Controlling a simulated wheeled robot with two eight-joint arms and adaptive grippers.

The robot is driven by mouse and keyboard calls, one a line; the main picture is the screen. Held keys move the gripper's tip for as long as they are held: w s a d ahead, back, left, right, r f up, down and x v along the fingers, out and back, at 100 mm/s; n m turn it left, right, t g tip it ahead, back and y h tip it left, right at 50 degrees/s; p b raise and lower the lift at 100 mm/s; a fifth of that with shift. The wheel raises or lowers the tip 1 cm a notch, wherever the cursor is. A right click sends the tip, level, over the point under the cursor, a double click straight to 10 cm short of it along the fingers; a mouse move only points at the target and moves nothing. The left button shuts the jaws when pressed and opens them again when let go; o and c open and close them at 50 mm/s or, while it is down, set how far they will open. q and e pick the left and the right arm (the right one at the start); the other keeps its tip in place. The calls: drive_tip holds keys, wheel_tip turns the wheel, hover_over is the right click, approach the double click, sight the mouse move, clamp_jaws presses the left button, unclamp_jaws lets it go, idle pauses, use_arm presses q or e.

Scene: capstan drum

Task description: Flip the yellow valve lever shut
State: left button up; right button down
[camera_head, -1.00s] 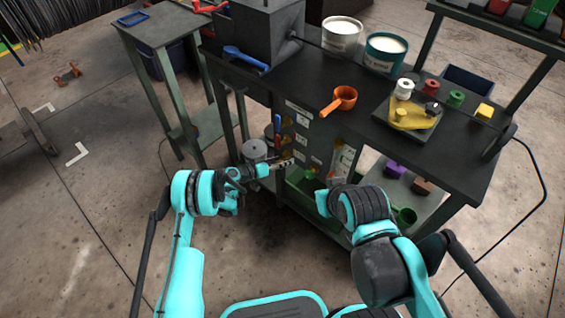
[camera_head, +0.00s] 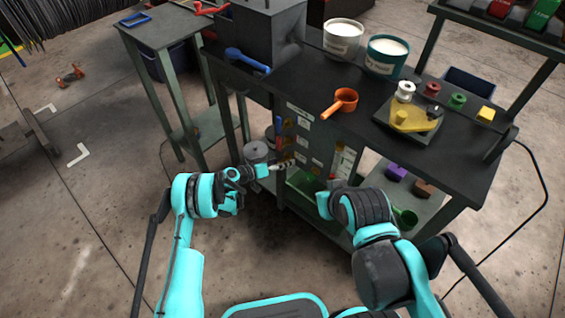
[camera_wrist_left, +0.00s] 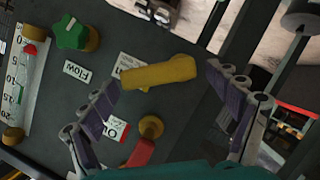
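The yellow lever (camera_wrist_left: 160,73) is a thick bar on a dark panel in the left wrist view. It lies nearly crosswise in that picture, between my left gripper's fingers. My left gripper (camera_wrist_left: 163,76) is open. Its left fingertip is close to the lever's left end; I cannot tell if they touch. A gap shows at the right end. In the head view my left gripper (camera_head: 286,164) is at the front panel of the bench, where the lever is too small to make out. My right gripper is hidden behind its own arm.
A red lever (camera_wrist_left: 140,152) with a brass hub sits below the yellow one. A green knob (camera_wrist_left: 75,35) and a scaled gauge (camera_wrist_left: 22,80) are on the left. The bench (camera_head: 300,75) carries an orange ladle (camera_head: 341,101) and pots. Open floor lies on the left.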

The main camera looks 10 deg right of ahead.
use_arm(q)
drive_tip(key=shift+a, duration=0.1)
drive_tip(key=v, duration=1.1)
drive_tip(key=shift+s+a, duration=0.2)
drive_tip(key=shift+a, duration=0.1)
drive_tip(key=shift+r, duration=0.1)
